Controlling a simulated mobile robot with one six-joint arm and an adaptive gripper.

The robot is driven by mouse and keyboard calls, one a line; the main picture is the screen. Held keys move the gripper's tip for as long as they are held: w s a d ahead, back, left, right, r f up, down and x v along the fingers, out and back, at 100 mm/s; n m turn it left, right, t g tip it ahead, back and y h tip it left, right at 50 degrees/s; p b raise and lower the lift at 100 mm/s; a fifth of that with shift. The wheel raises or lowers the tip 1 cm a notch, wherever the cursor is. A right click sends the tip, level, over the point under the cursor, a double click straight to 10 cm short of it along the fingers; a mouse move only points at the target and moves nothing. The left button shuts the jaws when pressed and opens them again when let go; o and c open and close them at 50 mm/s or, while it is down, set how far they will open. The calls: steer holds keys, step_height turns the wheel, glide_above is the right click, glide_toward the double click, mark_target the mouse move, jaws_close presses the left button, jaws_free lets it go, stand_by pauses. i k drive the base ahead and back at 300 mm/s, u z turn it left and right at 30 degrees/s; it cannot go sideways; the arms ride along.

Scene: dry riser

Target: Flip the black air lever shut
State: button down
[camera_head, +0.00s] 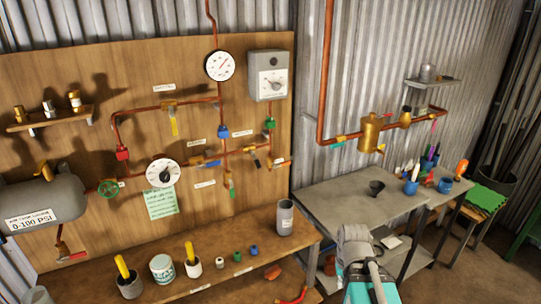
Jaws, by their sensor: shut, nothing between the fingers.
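On the wooden board, a small dark lever (257,163) hangs down at a slant from a brass valve on the copper pipe, right of the centre. It looks like the black air lever, but it is too small to make out its exact angle. My gripper's fingers do not show. Only a grey and teal part of my arm (358,262) shows at the bottom, in front of the grey table and well away from the lever.
Nearby on the pipes are a yellow lever (174,127), a blue lever (206,164) and a green lever (230,187). A wooden bench (215,275) with cups and a grey cylinder (285,217) runs below. A grey table (345,205) stands to the right.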

mark_target(258, 164)
steer(key=z, duration=0.85)
steer(key=k, duration=0.7)
steer(key=u, duration=0.8)
steer(key=i, duration=1)
steer(key=z, duration=0.05)
